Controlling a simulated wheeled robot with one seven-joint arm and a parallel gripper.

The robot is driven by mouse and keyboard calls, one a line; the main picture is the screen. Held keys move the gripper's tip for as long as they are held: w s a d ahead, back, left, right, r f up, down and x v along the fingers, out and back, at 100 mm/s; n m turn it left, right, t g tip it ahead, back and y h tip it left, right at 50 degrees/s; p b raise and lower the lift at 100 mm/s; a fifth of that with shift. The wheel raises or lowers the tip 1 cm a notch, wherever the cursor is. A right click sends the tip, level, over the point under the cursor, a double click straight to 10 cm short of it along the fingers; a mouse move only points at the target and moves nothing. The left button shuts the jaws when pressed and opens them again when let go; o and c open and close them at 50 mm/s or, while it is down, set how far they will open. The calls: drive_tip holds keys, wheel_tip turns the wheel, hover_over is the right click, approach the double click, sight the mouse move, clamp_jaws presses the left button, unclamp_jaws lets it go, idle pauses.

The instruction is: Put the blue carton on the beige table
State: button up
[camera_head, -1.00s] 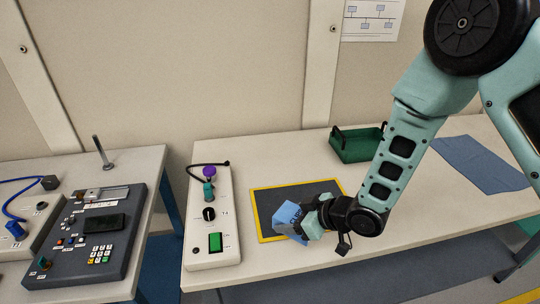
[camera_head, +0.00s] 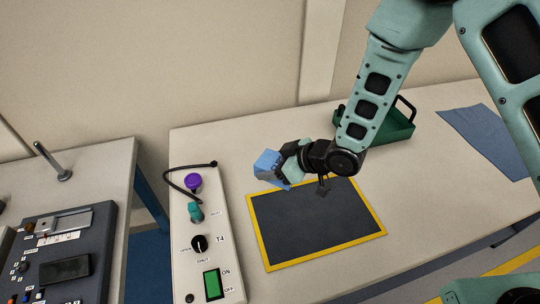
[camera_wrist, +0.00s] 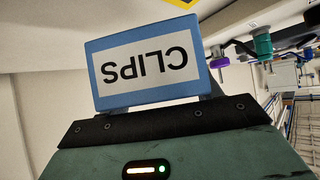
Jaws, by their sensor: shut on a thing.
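The blue carton (camera_head: 269,168) is held at the end of my gripper (camera_head: 284,166), above the far left corner of the yellow-edged dark mat. In the wrist view the carton (camera_wrist: 106,91) fills the upper middle, and its white label reads CLIPS upside down. My gripper (camera_wrist: 160,116) is shut on it; the fingertips are partly hidden. The carton seems clear of the table, though the exact gap is hard to tell.
The dark mat with yellow border (camera_head: 316,222) lies right of the white T4 control box (camera_head: 206,268). A blue cloth (camera_head: 490,140) lies at right. A separate table (camera_head: 104,170) with a dark instrument stands at left.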

sight(274, 190)
drive_tip(key=shift+f+b, duration=2.2)
drive_tip(key=shift+f, duration=1.15)
drive_tip(key=shift+f+b, duration=0.3)
drive_tip(key=o, duration=1.2)
drive_tip(key=shift+c, duration=0.2)
drive_tip(key=shift+s, duration=0.1)
drive_tip(key=shift+d, duration=0.1)
drive_tip(key=p+v, duration=0.1)
drive_tip(key=v, duration=1.6)
drive_tip(key=shift+r, duration=0.15)
